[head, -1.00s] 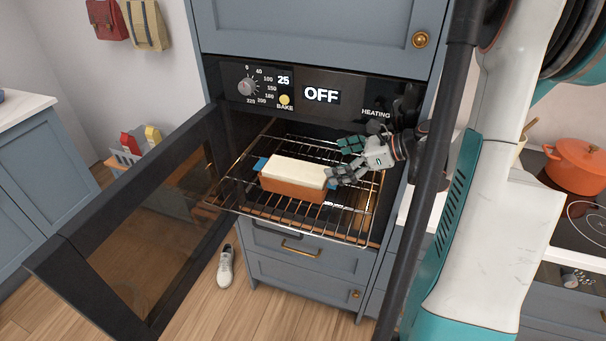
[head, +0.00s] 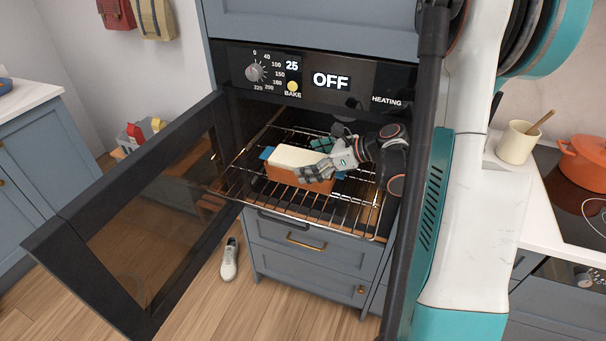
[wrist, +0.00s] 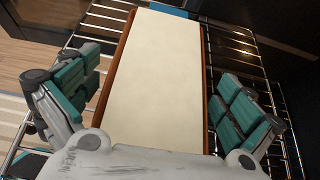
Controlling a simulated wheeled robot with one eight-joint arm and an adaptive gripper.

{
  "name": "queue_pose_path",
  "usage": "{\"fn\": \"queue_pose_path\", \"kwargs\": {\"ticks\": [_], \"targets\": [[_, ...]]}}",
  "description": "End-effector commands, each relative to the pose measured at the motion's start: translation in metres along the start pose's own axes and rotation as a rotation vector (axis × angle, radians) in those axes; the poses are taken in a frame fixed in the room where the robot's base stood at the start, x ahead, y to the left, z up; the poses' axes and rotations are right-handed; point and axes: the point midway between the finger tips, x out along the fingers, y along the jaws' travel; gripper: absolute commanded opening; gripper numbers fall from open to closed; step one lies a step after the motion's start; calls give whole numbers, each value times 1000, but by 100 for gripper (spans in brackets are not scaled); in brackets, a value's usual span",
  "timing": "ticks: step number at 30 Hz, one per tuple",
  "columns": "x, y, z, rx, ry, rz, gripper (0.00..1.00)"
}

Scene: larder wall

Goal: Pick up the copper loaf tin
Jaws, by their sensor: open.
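The copper loaf tin (head: 283,174), filled with something pale and flat on top, sits on the pulled-out wire rack (head: 262,205) of the open oven. Blue pieces show at its ends. My gripper (head: 318,163) is open at the tin's right part, its near finger in front of the tin's side. In the wrist view the tin (wrist: 118,75) runs lengthwise between the two open fingers of my gripper (wrist: 155,98), with a gap visible on each side. I cannot tell whether a finger touches it. The gripper's palm hides the tin's near end.
The oven door (head: 60,240) hangs open to the left. The control panel (head: 318,82) above reads OFF and 25. A white shoe (head: 229,260) lies on the floor. On the right counter stand a cream mug (head: 517,143) and an orange pot (head: 585,163).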

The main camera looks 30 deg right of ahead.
Motion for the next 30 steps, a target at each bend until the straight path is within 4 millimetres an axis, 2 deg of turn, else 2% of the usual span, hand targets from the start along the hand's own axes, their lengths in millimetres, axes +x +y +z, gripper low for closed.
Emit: {"fn": "queue_pose_path", "kwargs": {"ticks": [1, 3, 10, 11, 18, 19, 30], "targets": [[10, 0, -1, -2, 0, 3, 100], [17, 0, -1, -1, 0, 2, 100], [19, 0, 0, 0, 0, 0, 100], [19, 0, 0, 0, 0, 0, 98], [19, 0, 0, 0, 0, 0, 43], [19, 0, 1, 0, -1, 0, 41], [16, 0, 6, 0, -1, 0, 41]]}}
